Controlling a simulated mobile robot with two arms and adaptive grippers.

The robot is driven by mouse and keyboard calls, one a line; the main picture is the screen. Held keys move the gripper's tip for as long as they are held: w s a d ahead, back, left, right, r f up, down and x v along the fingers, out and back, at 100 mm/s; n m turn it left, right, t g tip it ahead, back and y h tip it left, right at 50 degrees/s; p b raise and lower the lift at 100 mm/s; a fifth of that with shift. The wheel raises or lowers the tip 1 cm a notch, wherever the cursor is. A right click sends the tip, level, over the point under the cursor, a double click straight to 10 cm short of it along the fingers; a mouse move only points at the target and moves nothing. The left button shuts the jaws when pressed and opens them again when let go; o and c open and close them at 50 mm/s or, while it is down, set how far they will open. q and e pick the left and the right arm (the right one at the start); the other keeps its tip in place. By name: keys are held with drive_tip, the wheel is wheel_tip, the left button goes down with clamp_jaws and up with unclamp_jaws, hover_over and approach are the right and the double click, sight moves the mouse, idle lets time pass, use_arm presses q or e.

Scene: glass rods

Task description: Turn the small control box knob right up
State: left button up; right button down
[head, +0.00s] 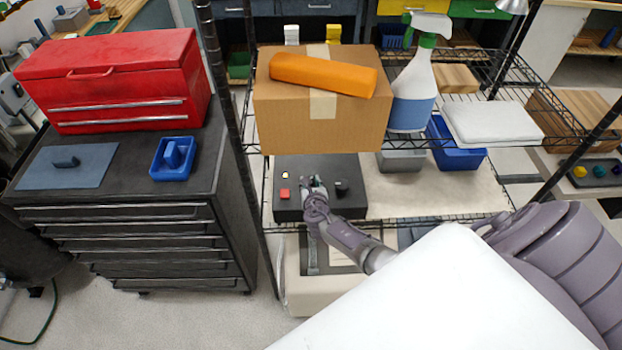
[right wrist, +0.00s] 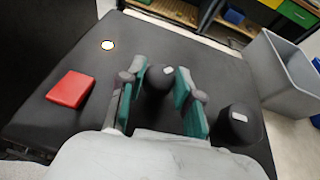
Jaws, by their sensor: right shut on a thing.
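The control box (head: 290,212) is a black box on the shelf below the cardboard box; it also fills much of the right wrist view (right wrist: 62,125). The small knob (right wrist: 157,82) is black and round with a white mark on its top. My right gripper (head: 314,184) reaches down over the box, its green-padded fingers (right wrist: 161,76) shut on the small knob from both sides. In the head view the gripper hides this knob. A larger black knob (right wrist: 238,124) with a white mark stands to the right, just outside the right finger. My left gripper is not in view.
The box top also carries a red square button (right wrist: 70,88) and a round white light (right wrist: 107,45). The shelf with the cardboard box (head: 275,125) hangs above. A grey bin (right wrist: 275,72) stands close to the right. Black rack posts (head: 222,75) flank the shelf.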

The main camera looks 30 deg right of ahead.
drive_tip(key=shift+w+a+f+m+g+h+b, duration=0.1)
drive_tip(key=shift+m+g+h+b, duration=0.15)
drive_tip(key=shift+m+h, duration=0.25)
drive_tip(key=shift+w+a+f+m+g+h+b, duration=0.1)
drive_tip(key=shift+m+g+h, duration=0.25)
drive_tip(key=shift+m+h, duration=0.15)
drive_tip(key=shift+m+g+h+b, duration=0.7)
drive_tip(key=shift+m+h, duration=0.1)
drive_tip(key=shift+m, duration=0.1)
drive_tip(key=m+g+h+b, duration=0.1)
drive_tip(key=m+b, duration=0.1)
drive_tip(key=m+g+h+b, duration=0.1)
drive_tip(key=g+b, duration=0.1)
drive_tip(key=shift+w+a+f+m+g+h, duration=0.1)
drive_tip(key=shift+w+m+g+h, duration=0.05)
drive_tip(key=shift+m+g+h, duration=0.2)
drive_tip(key=shift+r+m+g+h+b, duration=0.25)
drive_tip(key=shift+m+g+h+b, duration=0.1)
drive_tip(key=shift+m+g+b, duration=0.75)
drive_tip(key=shift+t, duration=0.25)
drive_tip(key=c, duration=0.8)
unclamp_jaws()
